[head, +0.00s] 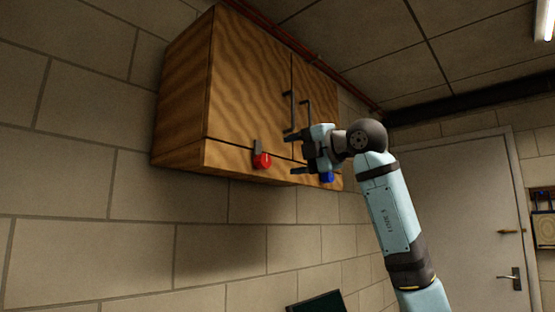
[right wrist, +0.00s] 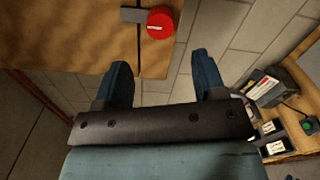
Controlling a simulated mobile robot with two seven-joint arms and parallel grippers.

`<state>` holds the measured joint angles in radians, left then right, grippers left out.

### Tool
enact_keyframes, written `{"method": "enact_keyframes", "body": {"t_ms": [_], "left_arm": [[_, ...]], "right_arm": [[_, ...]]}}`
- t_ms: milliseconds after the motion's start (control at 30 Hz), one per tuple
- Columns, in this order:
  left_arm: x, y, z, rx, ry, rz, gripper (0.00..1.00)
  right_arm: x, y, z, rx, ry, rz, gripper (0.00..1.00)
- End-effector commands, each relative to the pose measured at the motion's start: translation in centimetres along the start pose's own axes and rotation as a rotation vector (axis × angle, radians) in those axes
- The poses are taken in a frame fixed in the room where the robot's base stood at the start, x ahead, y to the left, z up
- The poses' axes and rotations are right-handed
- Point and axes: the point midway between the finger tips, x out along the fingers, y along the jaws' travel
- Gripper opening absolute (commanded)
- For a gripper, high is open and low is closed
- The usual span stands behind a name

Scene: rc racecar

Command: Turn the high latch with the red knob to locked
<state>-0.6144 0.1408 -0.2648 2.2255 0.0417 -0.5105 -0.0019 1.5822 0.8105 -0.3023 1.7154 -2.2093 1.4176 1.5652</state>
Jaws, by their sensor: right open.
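The red knob (head: 262,160) is on the lower front strip of the wooden wall cabinet (head: 235,90), below its left door. A grey latch plate (head: 257,145) sticks up above it. In the right wrist view the red knob (right wrist: 160,22) has a light mark on its face and the grey plate (right wrist: 133,15) lies to its left. My right gripper (head: 292,153) is open and empty, to the right of the red knob and apart from it. In the right wrist view its fingers (right wrist: 163,75) are spread below the knob. My left gripper is not in view.
A blue knob (head: 327,177) sits under the right door, partly behind my right gripper. Two dark door handles (head: 289,110) stick out near my gripper. A grey door (head: 470,200) is at the right. The wall left of the cabinet is clear.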

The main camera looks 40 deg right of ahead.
Motion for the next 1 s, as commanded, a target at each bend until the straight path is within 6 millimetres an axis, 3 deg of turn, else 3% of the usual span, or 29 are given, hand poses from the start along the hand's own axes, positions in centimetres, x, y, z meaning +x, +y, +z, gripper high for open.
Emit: {"method": "enact_keyframes", "body": {"t_ms": [100,300,1000], "left_arm": [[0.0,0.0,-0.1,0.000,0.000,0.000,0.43],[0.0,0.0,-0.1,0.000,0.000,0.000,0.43],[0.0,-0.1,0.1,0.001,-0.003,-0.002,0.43]], "right_arm": [[-2.4,0.0,0.0,-0.001,-0.002,0.001,0.64],[-4.6,0.0,0.0,0.001,0.000,0.000,0.64],[-5.0,0.0,0.0,0.001,0.000,-0.001,0.64]]}}
